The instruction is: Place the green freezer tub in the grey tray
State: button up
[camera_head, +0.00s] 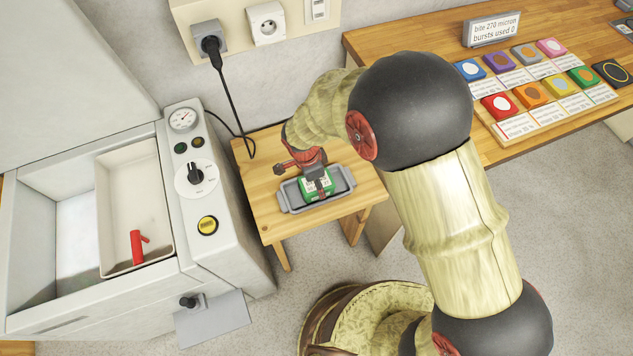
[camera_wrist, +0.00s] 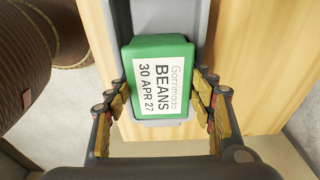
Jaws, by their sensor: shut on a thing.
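The green freezer tub (camera_wrist: 160,82) has a white label reading "BEANS 30 APR 27". In the wrist view my gripper (camera_wrist: 165,98) has one finger on each side of the tub and is shut on it. In the head view the tub (camera_head: 316,186) is at the grey tray (camera_head: 289,197), between its two end handles. The tray lies on a small wooden table. My gripper (camera_head: 318,174) partly covers the tub from above. The wrist view shows a strip of the grey tray (camera_wrist: 197,20) beyond the tub. I cannot tell whether the tub touches the tray floor.
A white chest (camera_head: 60,290) with an open top and a control panel (camera_head: 190,170) stands left of the small table (camera_head: 262,165). A white bin (camera_head: 130,215) holding a red scoop-like item (camera_head: 137,247) sits inside.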

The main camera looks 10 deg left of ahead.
aim_at(311, 184)
jog(key=o, duration=1.6)
jog(key=r+p, duration=0.1)
jog(key=r, duration=0.3)
jog(key=a+r+p, duration=0.1)
jog(key=r+p, duration=0.1)
jog(key=r, duration=0.2)
jog(key=s+r+p, duration=0.1)
jog(key=r, duration=0.3)
jog(key=shift+a+p, duration=0.25)
jog(key=shift+p, duration=0.15)
jog(key=s+d+r+n+t+y, duration=0.15)
jog(key=d+r+n, duration=0.25)
jog(key=d+r, duration=0.75)
jog(key=s+d+r+n+t, duration=0.1)
jog(key=s+d+r+n, duration=0.2)
jog(key=d+r, duration=0.8)
jog(key=shift+s+d+r+n+t, duration=0.35)
jog(key=shift+s+d+r+n, duration=0.55)
jog(key=shift+s, duration=0.6)
jog(key=shift+s+d+r+n+t, duration=0.35)
jog(key=shift+s+d+r+n, duration=0.4)
jog(key=shift+s+d, duration=0.55)
jog(key=shift+s+d+r+n+t, duration=0.35)
jog(key=shift+s+d+r+n, duration=0.45)
jog(key=shift+s, duration=0.9)
